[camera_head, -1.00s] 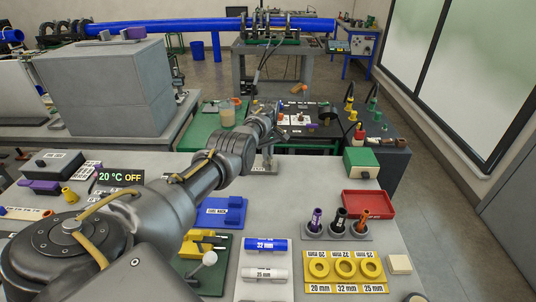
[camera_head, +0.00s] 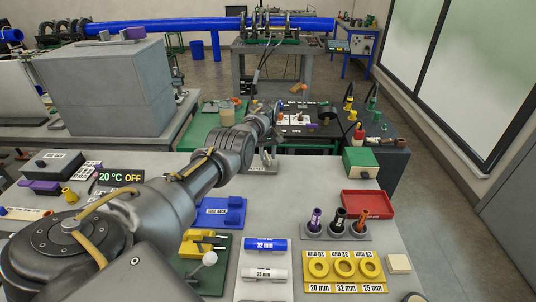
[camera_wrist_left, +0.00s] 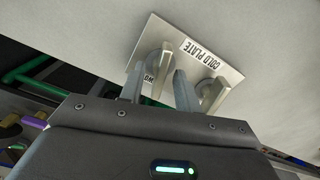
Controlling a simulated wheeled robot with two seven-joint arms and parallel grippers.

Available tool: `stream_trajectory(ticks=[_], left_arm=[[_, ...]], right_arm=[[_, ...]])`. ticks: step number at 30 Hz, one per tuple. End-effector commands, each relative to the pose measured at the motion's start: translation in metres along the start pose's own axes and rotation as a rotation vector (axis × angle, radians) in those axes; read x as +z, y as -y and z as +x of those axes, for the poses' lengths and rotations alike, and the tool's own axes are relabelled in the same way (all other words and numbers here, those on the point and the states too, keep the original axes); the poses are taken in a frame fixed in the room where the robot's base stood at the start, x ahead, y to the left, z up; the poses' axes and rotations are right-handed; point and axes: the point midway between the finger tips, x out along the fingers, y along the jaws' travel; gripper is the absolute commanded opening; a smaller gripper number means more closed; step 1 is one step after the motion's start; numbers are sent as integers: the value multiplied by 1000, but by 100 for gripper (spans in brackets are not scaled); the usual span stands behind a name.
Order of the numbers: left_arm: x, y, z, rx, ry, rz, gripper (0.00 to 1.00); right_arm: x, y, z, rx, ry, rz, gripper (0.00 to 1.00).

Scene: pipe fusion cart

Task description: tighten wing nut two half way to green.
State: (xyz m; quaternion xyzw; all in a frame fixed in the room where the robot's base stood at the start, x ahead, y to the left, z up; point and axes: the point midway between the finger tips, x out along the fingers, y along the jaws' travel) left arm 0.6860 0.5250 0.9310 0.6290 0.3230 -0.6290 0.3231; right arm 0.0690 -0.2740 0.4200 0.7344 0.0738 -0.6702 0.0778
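The grey plate labelled COLD PLATE (camera_wrist_left: 172,27) carries two metal wing nuts. The left wing nut (camera_wrist_left: 160,61) shows beyond and between the fingertips of my left gripper (camera_wrist_left: 158,78) in the wrist view. The right wing nut (camera_wrist_left: 213,91) stands just outside the right finger. The two fingers are apart; I cannot tell whether they touch a wing nut. In the head view my left gripper (camera_head: 268,148) points down over the plate (camera_head: 258,170), and the wing nuts are too small to read there. No green mark shows on the plate. My right gripper is out of view.
On the bench near the plate are a blue tool rack (camera_head: 218,212), a green-topped box (camera_head: 360,160), a red tray (camera_head: 367,203) and a yellow ring holder (camera_head: 345,287). The middle bench around the plate is bare.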

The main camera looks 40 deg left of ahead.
Motion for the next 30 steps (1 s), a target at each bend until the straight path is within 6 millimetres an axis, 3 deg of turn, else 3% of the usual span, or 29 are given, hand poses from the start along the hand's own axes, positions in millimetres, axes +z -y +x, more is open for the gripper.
stream_trajectory(ticks=[5,8,18,24,30], left_arm=[[-1,0,-14,1,-2,0,33],[-1,-1,-34,2,-4,0,33],[-1,-1,-90,2,-2,0,33],[-1,-1,-106,1,0,0,33],[0,-1,-108,0,0,0,33]], right_arm=[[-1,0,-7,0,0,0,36],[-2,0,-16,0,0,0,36],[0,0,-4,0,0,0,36],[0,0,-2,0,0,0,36],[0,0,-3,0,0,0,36]])
